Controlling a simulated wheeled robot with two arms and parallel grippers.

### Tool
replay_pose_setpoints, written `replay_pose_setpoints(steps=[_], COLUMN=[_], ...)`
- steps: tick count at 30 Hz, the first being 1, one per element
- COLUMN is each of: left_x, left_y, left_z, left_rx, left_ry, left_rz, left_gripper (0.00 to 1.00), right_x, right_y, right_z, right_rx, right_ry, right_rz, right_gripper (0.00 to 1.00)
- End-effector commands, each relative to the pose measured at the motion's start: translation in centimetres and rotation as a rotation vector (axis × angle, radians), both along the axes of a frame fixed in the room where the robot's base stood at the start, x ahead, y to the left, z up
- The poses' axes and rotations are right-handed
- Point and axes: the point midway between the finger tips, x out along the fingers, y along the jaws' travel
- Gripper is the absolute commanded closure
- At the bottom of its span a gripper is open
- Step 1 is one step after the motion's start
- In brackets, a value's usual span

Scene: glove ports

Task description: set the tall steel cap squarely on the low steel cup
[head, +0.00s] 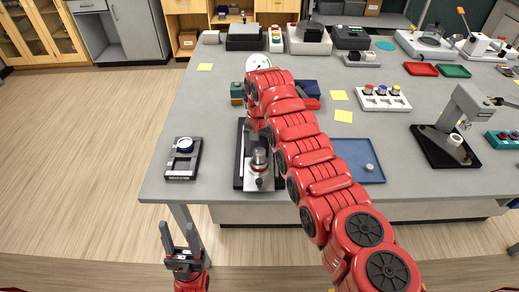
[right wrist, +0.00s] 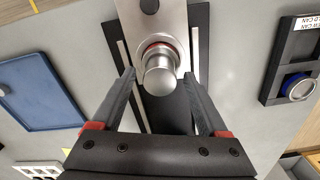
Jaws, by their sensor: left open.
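A rounded steel piece (head: 260,157) with a red ring at its base stands on a steel plate on a black base; it looks like the tall cap, and I cannot tell whether a cup is under it. It also shows in the right wrist view (right wrist: 160,76). My right gripper (right wrist: 158,80) is open, its fingers on either side of this piece with gaps; its fingers are hidden in the head view. A low round steel piece with a blue ring (head: 185,145) sits in a black holder to the left. My left gripper (head: 181,235) is open and empty, off the table's front edge.
A blue tray (head: 350,149) holding a small steel piece lies right of the black base (head: 238,178). My right arm crosses over the middle of the table (head: 215,115). A grey press-like stand (head: 463,120) is at the right. Grey table is clear between holder and base.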

Motion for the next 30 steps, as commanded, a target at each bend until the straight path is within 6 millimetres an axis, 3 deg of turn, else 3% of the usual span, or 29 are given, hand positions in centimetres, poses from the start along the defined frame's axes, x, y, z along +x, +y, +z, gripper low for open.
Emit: replay_pose_setpoints(steps=[10, 14, 21, 26, 27, 30], left_x=[0.0, 0.0, 0.0, 0.0, 0.0, 0.0], left_y=[0.0, 0.0, 0.0, 0.0, 0.0, 0.0], left_z=[-0.1, -0.8, -2.5, -0.5, 1.2, 3.3], left_rx=[0.000, 0.000, 0.000, 0.000, 0.000, 0.000], left_ry=[0.000, 0.000, 0.000, 0.000, 0.000, -0.001], left_rz=[0.000, 0.000, 0.000, 0.000, 0.000, 0.000], left_gripper=[0.50, 0.50, 0.50, 0.50, 0.50, 0.50], right_x=[0.0, 0.2, 0.1, -0.1, 0.0, 0.0], right_y=[0.0, 0.0, 0.1, 0.2, -0.1, 0.0], right_z=[0.1, 1.3, 5.9, 9.8, 11.2, 13.2], right_rx=[0.000, 0.002, 0.001, 0.003, 0.000, 0.000], right_ry=[-0.001, -0.006, -0.007, 0.000, 0.001, 0.000], right_rz=[0.000, 0.000, 0.000, 0.000, -0.002, -0.001], right_gripper=[0.17, 0.17, 0.17, 0.17, 0.17, 0.17])
